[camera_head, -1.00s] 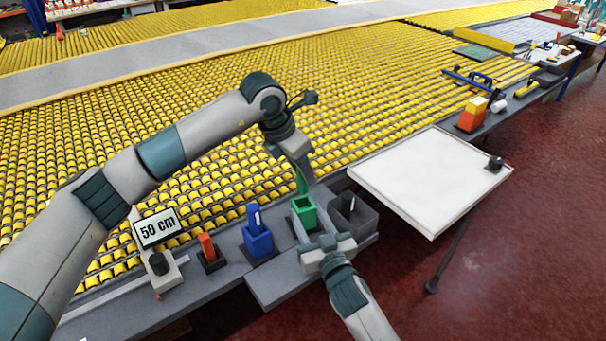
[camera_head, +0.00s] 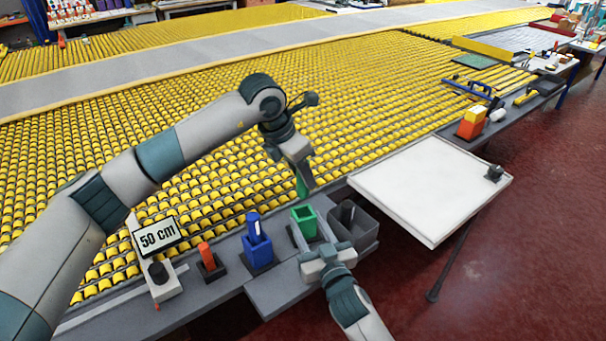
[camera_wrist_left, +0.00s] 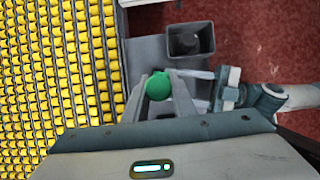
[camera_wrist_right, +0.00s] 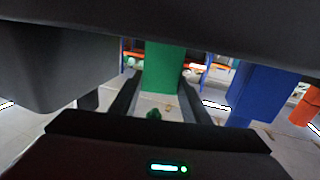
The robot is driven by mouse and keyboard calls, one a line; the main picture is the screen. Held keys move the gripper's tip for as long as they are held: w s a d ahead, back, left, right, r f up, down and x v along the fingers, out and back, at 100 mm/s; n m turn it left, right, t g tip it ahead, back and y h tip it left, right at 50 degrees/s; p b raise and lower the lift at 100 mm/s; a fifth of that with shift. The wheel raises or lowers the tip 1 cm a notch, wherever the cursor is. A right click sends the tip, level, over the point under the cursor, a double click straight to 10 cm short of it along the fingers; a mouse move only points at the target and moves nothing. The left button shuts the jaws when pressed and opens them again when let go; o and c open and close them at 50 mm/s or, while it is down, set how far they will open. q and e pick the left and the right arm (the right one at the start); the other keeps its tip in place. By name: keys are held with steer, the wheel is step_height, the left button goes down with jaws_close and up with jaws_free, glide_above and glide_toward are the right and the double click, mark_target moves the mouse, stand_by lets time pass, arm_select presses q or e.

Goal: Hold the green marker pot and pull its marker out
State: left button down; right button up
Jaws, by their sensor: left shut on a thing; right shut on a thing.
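The green marker pot (camera_head: 304,222) stands upright on the grey bench ledge, and it shows as a green block in the right wrist view (camera_wrist_right: 164,65). My right gripper (camera_head: 309,244) is shut on the pot from the front, with a finger on each side. The green marker (camera_head: 301,188) is upright above the pot, and its round green end shows in the left wrist view (camera_wrist_left: 158,88). My left gripper (camera_head: 300,176) is shut on the marker. The marker's lower end appears just clear of the pot's dark opening.
The blue pot (camera_head: 258,248) with its marker and a small orange marker holder (camera_head: 210,262) stand to the left. A grey bin (camera_head: 364,229) stands close on the right. A white table (camera_head: 432,185) lies beyond it. Yellow rollers fill the area behind.

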steer(key=o, duration=1.3)
steer(key=shift+s, duration=0.1)
steer(key=v, duration=1.1)
steer(key=shift+s+d, duration=0.2)
steer(key=shift+s, duration=0.15)
steer(key=shift+f, duration=0.1)
